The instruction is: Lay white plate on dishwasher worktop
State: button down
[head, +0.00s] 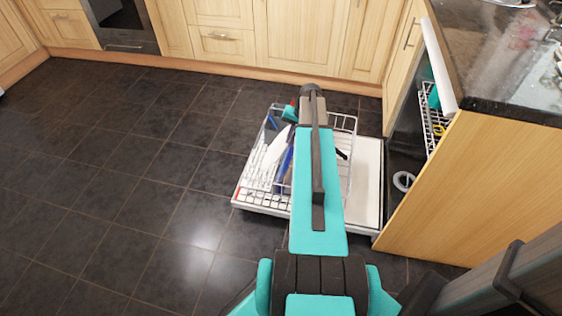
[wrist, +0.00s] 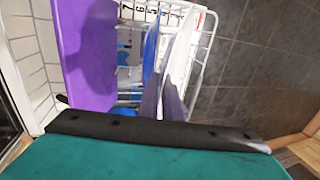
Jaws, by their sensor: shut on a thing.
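The white plate (head: 277,148) stands tilted, nearly edge-on, over the lower dishwasher rack (head: 331,120). In the wrist view the white plate (wrist: 182,52) rises beyond the dark grey finger shapes. My gripper (wrist: 161,100) is shut on the white plate, low in the rack; its exact contact is blurred. A blue plate-like piece (wrist: 151,50) stands close on the plate's left. In the head view my arm hides most of the gripper. The worktop (head: 510,60) is the speckled granite top at the upper right.
The dishwasher door (head: 368,185) is folded down, with the rack pulled out over it. An upper rack (head: 432,125) shows inside the machine. A wooden side panel (head: 490,180) stands below the worktop. A purple flat thing (wrist: 88,55) fills the wrist view's left. Dark floor (head: 110,180) is clear.

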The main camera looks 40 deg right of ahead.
jog(key=shift+s+r, duration=0.1)
jog(key=shift+r, duration=0.35)
jog(key=w+a+p+v, duration=0.1)
jog(key=p+v, duration=0.9)
jog(key=v, duration=0.3)
jog(key=shift+w+r, duration=0.3)
jog(key=shift+r, duration=0.35)
dwell(0.7)
jog(key=w+a+r+n, duration=0.1)
jog(key=w+a+r, duration=0.3)
jog(key=a, duration=0.4)
jog(key=w+a+r+n, duration=0.1)
jog(key=w+a+r, duration=0.2)
jog(key=w+a, duration=0.35)
jog(key=w+a+r+n, duration=0.1)
jog(key=w+a+r, duration=0.25)
jog(key=a, duration=0.55)
jog(key=a+r+n, duration=0.1)
jog(key=a+r, duration=0.2)
jog(key=a, duration=0.5)
jog(key=a+r+n, duration=0.1)
jog(key=a+r, duration=0.2)
jog(key=a, duration=0.4)
jog(key=a+r+g+y, duration=0.1)
jog(key=a+r, duration=0.2)
jog(key=a, duration=0.5)
jog(key=shift+w+a+r+n, duration=0.2)
jog(key=shift+w+a+n, duration=0.1)
jog(key=shift+w+n, duration=0.1)
